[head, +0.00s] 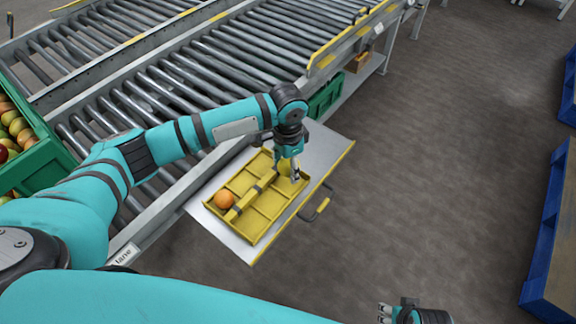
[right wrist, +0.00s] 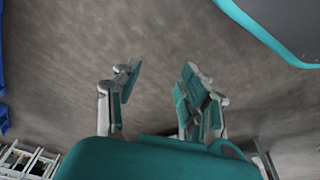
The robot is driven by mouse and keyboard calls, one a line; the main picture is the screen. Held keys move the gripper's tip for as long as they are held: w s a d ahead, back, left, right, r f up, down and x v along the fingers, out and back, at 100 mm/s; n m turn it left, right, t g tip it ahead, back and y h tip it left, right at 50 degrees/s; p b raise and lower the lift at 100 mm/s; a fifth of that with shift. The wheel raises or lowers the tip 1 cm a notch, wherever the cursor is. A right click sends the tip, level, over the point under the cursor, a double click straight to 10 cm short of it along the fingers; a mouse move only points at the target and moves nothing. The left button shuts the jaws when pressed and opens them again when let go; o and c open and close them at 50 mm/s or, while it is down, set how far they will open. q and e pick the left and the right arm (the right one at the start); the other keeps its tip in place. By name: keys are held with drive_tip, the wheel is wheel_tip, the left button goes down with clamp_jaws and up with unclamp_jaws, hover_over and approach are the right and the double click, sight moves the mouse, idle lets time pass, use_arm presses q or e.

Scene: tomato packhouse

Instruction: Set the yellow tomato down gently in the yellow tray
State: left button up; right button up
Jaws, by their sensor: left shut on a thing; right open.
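The yellow tray (head: 262,228) is divided into compartments and lies on a light metal shelf beside the roller conveyor. An orange tomato (head: 224,199) sits in a compartment at its left end. My left gripper (head: 294,178) points down at the tray's far right end, shut. A small yellow patch at its fingers looks like the yellow tomato (head: 284,167), mostly hidden and hard to tell from the tray. I cannot tell whether it touches the tray floor. My right gripper (right wrist: 158,80) is open and empty over the floor; part of it shows at the bottom of the head view (head: 398,314).
A green crate (head: 45,165) of tomatoes stands at the left, and another green crate (head: 326,95) sits behind the shelf. Blue pallets or bins (head: 550,235) line the right edge. The floor between is clear.

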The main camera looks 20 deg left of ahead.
sight(288, 184)
use_arm(q)
drive_tip(key=shift+f+b, duration=0.75)
drive_tip(key=shift+b, duration=0.25)
drive_tip(key=shift+f, duration=0.9)
drive_tip(key=shift+s+f, duration=0.15)
drive_tip(key=shift+f, duration=0.3)
use_arm(e)
wheel_tip(288, 184, up, 9)
drive_tip(key=shift+s+d, duration=0.15)
drive_tip(key=shift+s, duration=0.3)
use_arm(q)
drive_tip(key=shift+s+f, duration=0.1)
drive_tip(key=shift+f, duration=0.05)
